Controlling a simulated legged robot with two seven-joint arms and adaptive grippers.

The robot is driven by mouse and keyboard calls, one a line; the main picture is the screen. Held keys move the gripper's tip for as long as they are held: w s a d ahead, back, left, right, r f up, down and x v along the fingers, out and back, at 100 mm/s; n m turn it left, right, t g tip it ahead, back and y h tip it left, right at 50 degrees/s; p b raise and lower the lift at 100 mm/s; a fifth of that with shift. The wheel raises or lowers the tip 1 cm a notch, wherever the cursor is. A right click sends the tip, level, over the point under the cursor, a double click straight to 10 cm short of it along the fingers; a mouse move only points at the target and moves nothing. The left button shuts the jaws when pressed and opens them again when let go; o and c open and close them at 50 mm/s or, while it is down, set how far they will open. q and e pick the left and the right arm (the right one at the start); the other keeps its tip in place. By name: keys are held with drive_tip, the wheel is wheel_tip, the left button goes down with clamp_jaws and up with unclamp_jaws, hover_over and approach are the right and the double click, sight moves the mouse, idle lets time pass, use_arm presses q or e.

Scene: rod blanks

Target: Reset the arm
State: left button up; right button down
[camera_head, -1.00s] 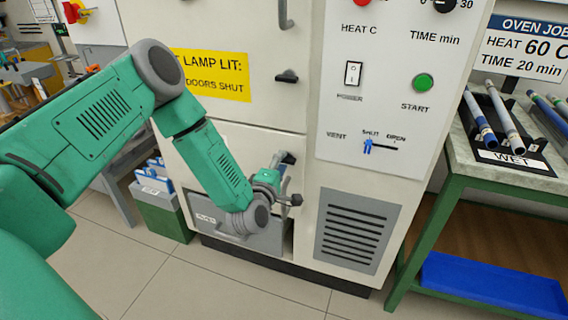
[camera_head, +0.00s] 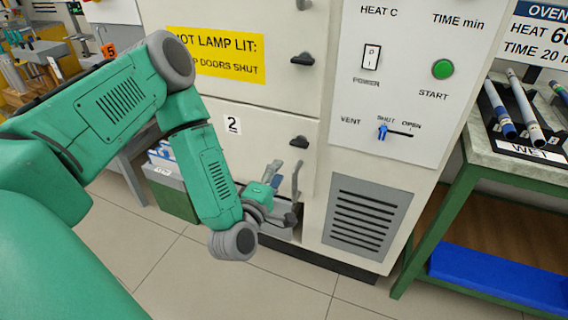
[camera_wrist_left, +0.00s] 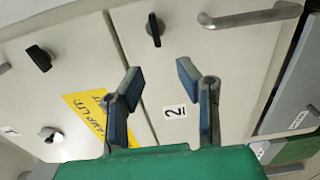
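My left arm, green with grey joints, comes in from the left in the head view. My left gripper (camera_head: 287,171) is low in front of the oven's lower door, below that door's dark latch knob (camera_head: 299,142) and apart from it. The wrist view shows the left gripper (camera_wrist_left: 158,78) with its two fingers spread and nothing between them. Behind the fingers are the door marked 2 (camera_wrist_left: 174,112) and a yellow sign (camera_wrist_left: 88,108). The lower door looks closed. My right gripper is not in view.
The oven panel has a green START button (camera_head: 443,69) and a blue vent slider (camera_head: 382,132) at SHUT. A bench at the right holds rods in a rack marked WET (camera_head: 527,150), with a blue tray (camera_head: 490,278) below. Tiled floor in front is clear.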

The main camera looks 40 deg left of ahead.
use_arm(q)
drive_tip(key=shift+s+d, duration=0.1)
drive_tip(key=shift+s, duration=0.15)
idle(0.3)
drive_tip(key=s+d+f+m+g+h+p, duration=0.2)
drive_tip(key=s+d+f+m+g+h, duration=0.4)
drive_tip(key=s+d+f+m+g, duration=0.45)
drive_tip(key=s+a+f+m+g+p, duration=0.1)
drive_tip(key=s+m+g, duration=0.2)
drive_tip(key=s+m, duration=0.2)
drive_tip(key=s+a+f+m+g+y, duration=0.1)
drive_tip(key=s+a+m+g, duration=0.1)
drive_tip(key=s+m, duration=0.4)
drive_tip(key=s+g, duration=0.1)
drive_tip(key=s, duration=0.4)
drive_tip(key=shift+s+a+y+p, duration=0.25)
drive_tip(key=shift+y+p, duration=0.05)
drive_tip(key=shift+p, duration=0.1)
